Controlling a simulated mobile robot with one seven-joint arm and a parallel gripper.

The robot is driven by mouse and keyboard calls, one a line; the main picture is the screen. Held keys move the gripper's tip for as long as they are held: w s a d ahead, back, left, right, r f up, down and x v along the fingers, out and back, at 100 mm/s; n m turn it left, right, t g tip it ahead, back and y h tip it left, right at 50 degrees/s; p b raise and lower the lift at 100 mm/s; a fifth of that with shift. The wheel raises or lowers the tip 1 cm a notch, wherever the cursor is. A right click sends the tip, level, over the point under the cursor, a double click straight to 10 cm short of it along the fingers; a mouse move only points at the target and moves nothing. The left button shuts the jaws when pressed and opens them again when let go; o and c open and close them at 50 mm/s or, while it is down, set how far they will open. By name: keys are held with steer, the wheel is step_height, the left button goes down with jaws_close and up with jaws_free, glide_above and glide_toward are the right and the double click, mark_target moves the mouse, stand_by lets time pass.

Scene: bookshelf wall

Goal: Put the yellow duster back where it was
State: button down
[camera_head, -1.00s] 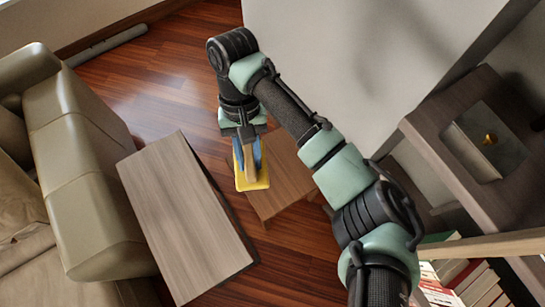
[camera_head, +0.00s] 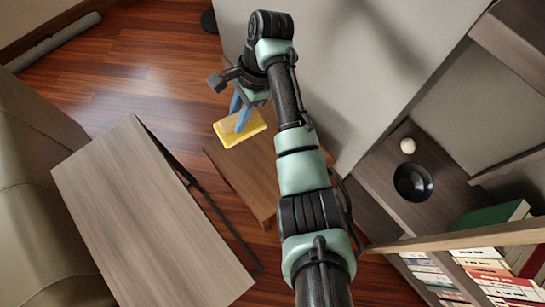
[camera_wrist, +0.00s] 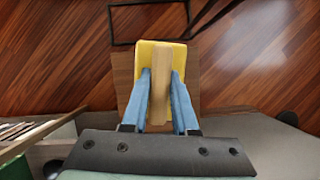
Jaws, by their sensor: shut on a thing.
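The yellow duster (camera_head: 240,129) is a flat yellow block with a pale wooden handle. In the wrist view the duster (camera_wrist: 150,52) shows its handle running lengthwise between the blue fingers. My gripper (camera_head: 240,112) is shut on the handle, and the wrist view shows both blue fingertips (camera_wrist: 160,78) at its sides. The duster is over the far end of a small brown wooden table (camera_head: 248,170). I cannot tell whether it touches the table or hangs above it.
A larger grey-brown table (camera_head: 150,220) stands at the left, beside a beige sofa (camera_head: 35,190). At the right a shelf (camera_head: 410,160) holds a black bowl (camera_head: 413,182) and a white ball (camera_head: 408,146). Several books (camera_head: 495,265) fill a lower right shelf.

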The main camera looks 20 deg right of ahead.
steer(key=s+d+f+m+t+b, duration=0.1)
steer(key=f+b, duration=0.3)
steer(key=f, duration=0.4)
steer(key=s+d+f+m+t+b, duration=0.1)
steer(key=d+f+m+b, duration=0.2)
steer(key=f, duration=0.6)
steer(key=s+d+f+m+t+b, duration=0.1)
steer(key=s+d+f+m+b, duration=0.1)
steer(key=f+b, duration=0.4)
steer(key=shift+s+d+f+m, duration=0.1)
steer(key=shift+d+f+m, duration=0.15)
steer(key=shift+f, duration=0.4)
steer(key=shift+d+f+m, duration=0.15)
steer(key=shift+f+m, duration=0.2)
steer(key=shift+f, duration=0.3)
steer(key=shift+f+b, duration=1.25)
steer(key=shift+f, duration=0.95)
steer(key=shift+f, duration=0.2)
steer(key=c, duration=0.7)
jaws_free()
steer(key=shift+r, duration=0.15)
